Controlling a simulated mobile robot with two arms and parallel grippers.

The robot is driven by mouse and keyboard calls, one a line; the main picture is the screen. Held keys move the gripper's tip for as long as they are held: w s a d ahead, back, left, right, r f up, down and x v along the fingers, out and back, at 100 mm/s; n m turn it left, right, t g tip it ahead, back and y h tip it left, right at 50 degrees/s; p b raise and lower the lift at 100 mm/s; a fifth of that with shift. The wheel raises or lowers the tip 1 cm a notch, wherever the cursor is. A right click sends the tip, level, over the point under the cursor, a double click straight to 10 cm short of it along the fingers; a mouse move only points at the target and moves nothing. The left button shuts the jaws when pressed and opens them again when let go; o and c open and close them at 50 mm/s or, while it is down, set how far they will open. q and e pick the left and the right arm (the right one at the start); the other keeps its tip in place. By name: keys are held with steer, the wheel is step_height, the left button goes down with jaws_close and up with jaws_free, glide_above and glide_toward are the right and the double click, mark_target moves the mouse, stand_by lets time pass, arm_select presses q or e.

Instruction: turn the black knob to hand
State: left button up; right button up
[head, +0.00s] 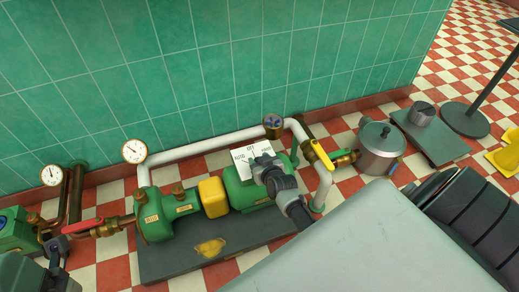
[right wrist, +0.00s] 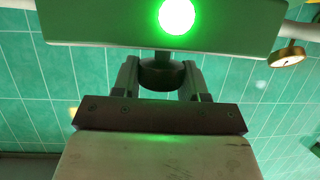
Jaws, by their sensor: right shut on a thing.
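The switch plate (head: 241,156) is a pale panel with the words AUTO at left, OFF at top and what looks like HAND at right. It sits on top of the green pump motor. My right gripper (head: 265,163) reaches over the plate from the lower right and covers the knob in the head view. In the right wrist view the round black knob (right wrist: 163,76) sits between the two fingers of my right gripper (right wrist: 160,70), which are shut on it. The knob's pointer is hidden. My left gripper (head: 58,248) shows partly at the lower left; its jaws are unclear.
A bright green lamp (right wrist: 177,15) glows above the knob. The white pipe (head: 205,145) runs behind the pump. A yellow-handled valve (head: 322,155) is right of the plate, a red-handled one (head: 84,226) at left. A grey pot (head: 380,150) stands further right.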

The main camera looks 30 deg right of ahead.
steer(key=shift+r+h, duration=0.15)
steer(key=shift+h, duration=0.15)
steer(key=shift+m+h+p, duration=0.3)
steer(key=shift+m+p, duration=0.2)
steer(key=shift+p, duration=0.2)
steer(key=o, duration=0.9)
steer(key=shift+o, duration=0.2)
